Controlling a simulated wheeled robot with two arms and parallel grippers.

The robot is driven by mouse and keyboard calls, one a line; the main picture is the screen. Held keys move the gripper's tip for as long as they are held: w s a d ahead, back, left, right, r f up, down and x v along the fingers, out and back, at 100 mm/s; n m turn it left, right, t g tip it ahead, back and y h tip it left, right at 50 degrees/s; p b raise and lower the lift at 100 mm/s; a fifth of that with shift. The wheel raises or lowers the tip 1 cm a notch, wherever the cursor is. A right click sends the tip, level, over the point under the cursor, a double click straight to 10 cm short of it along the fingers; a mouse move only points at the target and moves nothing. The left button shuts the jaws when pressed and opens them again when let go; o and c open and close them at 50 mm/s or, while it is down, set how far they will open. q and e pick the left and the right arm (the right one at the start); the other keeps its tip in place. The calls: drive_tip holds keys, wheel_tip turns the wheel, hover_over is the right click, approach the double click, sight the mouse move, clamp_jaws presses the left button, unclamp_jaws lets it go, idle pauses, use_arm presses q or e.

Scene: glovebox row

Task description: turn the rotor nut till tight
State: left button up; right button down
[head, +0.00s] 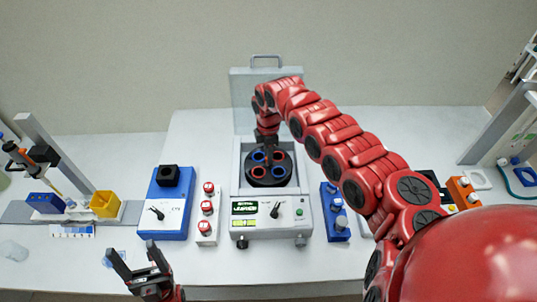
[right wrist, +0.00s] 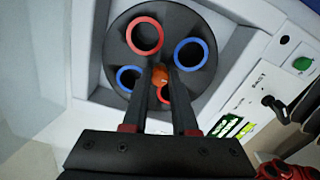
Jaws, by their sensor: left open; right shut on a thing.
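The centrifuge (head: 271,218) stands on the bench with its lid (head: 243,118) raised behind it. Its dark round rotor (head: 268,181) carries red-ringed and blue-ringed holes. In the right wrist view the orange rotor nut (right wrist: 159,77) sits at the centre of the rotor (right wrist: 127,50). My right gripper (right wrist: 160,70) reaches down over the rotor and is shut on the nut, with a finger at each side. My left gripper (head: 136,261) is open and empty near the front edge of the bench.
Left of the centrifuge are a blue device (head: 168,205) and a rack with red-capped bottles (head: 207,222). Right of it is a blue rack (head: 334,212). A yellow container (head: 105,203) stands further left. My right arm crosses over the bench's right side.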

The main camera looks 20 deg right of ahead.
drive_tip(key=shift+m, duration=0.5)
